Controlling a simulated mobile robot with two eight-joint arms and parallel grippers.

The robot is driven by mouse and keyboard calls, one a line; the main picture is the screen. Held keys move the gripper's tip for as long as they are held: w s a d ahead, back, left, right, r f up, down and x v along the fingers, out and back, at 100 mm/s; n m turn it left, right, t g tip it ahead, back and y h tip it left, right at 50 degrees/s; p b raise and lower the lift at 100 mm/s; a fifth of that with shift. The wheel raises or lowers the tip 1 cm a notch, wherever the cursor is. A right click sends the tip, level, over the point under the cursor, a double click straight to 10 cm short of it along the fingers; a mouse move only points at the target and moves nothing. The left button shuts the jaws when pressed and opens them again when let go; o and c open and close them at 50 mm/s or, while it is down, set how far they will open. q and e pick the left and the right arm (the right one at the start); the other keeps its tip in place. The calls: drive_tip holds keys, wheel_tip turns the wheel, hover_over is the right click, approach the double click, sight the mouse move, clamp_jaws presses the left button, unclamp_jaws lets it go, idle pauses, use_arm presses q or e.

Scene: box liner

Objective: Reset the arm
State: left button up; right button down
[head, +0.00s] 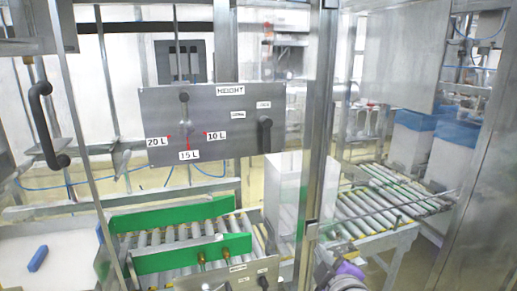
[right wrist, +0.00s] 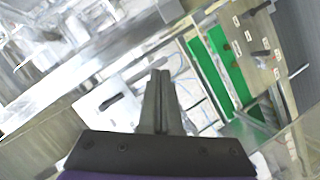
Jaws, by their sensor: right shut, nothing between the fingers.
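My right gripper (right wrist: 160,74) points up from the bottom of the right wrist view. Its two dark fingers are together, with nothing between them. In the head view, part of my right arm with a purple section shows at the bottom edge, just right of the steel post. My left gripper is not in view.
A steel post (head: 318,130) stands close in front. Behind it are a grey HEIGHT panel (head: 225,105) with knobs, a roller conveyor (head: 375,200) with green guides (head: 170,215), and a white box (head: 287,185). Blue-lined boxes (head: 412,140) stand at right. A blue object (head: 38,258) lies on the left tray.

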drive_tip(key=s+d+f+m+g, duration=0.2)
drive_tip(key=s+f+m+g, duration=0.2)
drive_tip(key=s+f, duration=0.5)
drive_tip(key=s+d+f+m+g, duration=0.2)
drive_tip(key=s+f+m+g, duration=0.3)
drive_tip(key=s+f, duration=0.5)
wheel_tip(320, 180, down, 8)
drive_tip(key=m, duration=0.2)
drive_tip(key=shift+s+d+m+h, duration=0.2)
drive_tip(key=shift+s+m+h, duration=0.05)
drive_tip(key=shift+m+h, duration=0.05)
drive_tip(key=shift+s, duration=0.1)
